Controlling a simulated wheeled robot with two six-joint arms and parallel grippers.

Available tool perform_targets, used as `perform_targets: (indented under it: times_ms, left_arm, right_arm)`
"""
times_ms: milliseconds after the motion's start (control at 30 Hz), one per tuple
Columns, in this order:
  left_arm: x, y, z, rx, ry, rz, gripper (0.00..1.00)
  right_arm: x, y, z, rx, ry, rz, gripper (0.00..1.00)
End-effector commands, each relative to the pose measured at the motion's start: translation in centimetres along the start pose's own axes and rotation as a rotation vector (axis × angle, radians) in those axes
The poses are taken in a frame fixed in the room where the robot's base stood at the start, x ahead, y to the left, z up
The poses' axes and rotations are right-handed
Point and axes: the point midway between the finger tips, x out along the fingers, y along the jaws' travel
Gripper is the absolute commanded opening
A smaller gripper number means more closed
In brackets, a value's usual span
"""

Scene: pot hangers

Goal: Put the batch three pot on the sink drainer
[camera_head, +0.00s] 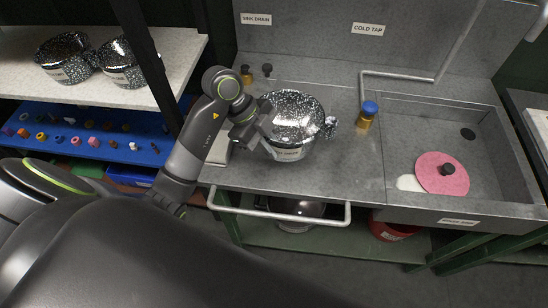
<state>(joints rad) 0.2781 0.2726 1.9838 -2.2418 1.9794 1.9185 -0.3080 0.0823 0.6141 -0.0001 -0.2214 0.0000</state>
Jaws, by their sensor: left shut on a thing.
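A speckled black-and-white pot (293,121) with a pale label on its front is at the left part of the grey sink counter. My left gripper (266,132) is at the pot's left side, shut on it. I cannot tell whether the pot's base touches the counter. The label's words are too small to read. The sink drainer (345,165) is the flat grey surface left of the basin, with a "SINK DRAIN" sign (256,19) on the wall behind it. My right gripper is not in view.
Two more speckled pots (66,58) stand on the pale shelf at left. The sink basin (480,123) holds a pink disc (441,173). A rail (280,214) runs along the counter's front.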

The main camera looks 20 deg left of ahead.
Motion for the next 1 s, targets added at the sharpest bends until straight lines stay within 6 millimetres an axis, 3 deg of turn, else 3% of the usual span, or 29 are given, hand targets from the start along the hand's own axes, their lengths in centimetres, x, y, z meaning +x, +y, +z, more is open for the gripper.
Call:
perform_targets:
  times_ms: [500, 900, 933, 1000]
  left_arm:
    - [4.5, 0.6, 2.5, 0.005, 0.001, -0.005, 0.0]
    - [5.0, 0.7, 2.8, 0.006, 0.001, -0.006, 0.0]
    - [5.0, 0.8, 2.9, 0.003, -0.001, -0.003, 0.12]
    - [5.0, 0.8, 2.9, 0.003, -0.001, -0.003, 0.21]
  right_arm:
    - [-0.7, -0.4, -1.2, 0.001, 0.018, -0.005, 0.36]
    - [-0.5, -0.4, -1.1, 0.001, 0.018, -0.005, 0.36]
    - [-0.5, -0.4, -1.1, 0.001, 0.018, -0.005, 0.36]
    - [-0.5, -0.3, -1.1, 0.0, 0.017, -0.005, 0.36]
